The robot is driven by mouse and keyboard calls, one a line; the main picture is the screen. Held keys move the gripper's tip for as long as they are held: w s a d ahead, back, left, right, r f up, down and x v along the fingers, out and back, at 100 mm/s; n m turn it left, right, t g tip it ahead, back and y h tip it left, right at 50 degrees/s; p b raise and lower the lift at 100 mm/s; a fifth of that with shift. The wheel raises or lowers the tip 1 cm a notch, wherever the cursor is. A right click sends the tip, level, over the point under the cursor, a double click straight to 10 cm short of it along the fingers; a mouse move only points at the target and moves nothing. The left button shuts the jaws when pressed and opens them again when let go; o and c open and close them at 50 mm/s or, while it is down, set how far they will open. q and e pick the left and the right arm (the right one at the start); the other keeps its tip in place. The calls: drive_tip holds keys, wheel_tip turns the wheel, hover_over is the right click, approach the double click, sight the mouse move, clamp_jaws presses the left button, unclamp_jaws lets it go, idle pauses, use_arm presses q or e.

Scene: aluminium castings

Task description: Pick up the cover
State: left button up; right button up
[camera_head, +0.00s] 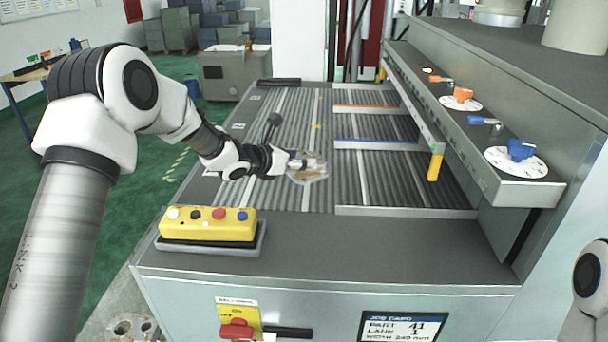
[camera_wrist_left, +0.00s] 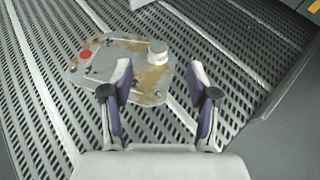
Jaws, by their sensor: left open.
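The cover (camera_wrist_left: 108,68) is a flat grey plate with rounded corners, brown stains, a red dot and a raised round boss (camera_wrist_left: 158,52). It lies on the ribbed conveyor bed; in the head view the cover (camera_head: 312,176) is partly hidden by my left gripper (camera_head: 312,162). In the left wrist view my left gripper (camera_wrist_left: 162,95) is open, its two fingers apart. The left finger overlaps the plate's near right part in the picture, and the right finger shows over bare bed. I cannot tell whether the fingers touch the cover. My right gripper is not in view.
A yellow button box (camera_head: 210,224) stands at the bed's near left corner. Side lanes with an orange divider (camera_head: 370,109) and a blue divider (camera_head: 374,144) lie right of the bed. A dial panel (camera_head: 480,130) with a yellow post (camera_head: 434,167) overhangs the right side.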

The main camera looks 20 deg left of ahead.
sight(319, 163)
use_arm(q)
wheel_tip(319, 163, down, 2)
drive_tip(key=shift+b, duration=0.45)
drive_tip(key=shift+w+f, duration=0.25)
drive_tip(key=p+x, duration=0.1)
drive_tip(key=x, duration=0.1)
drive_tip(key=p+x, duration=0.2)
drive_tip(key=r+p+x, duration=0.1)
drive_tip(key=x, duration=0.1)
drive_tip(key=shift+d, duration=0.15)
drive_tip(key=shift+w+d+f+p, duration=0.2)
drive_tip(key=shift+w+f+p, duration=0.15)
drive_tip(key=shift+w+f, duration=0.4)
drive_tip(key=shift+w, duration=0.15)
drive_tip(key=shift+r, duration=0.15)
clamp_jaws()
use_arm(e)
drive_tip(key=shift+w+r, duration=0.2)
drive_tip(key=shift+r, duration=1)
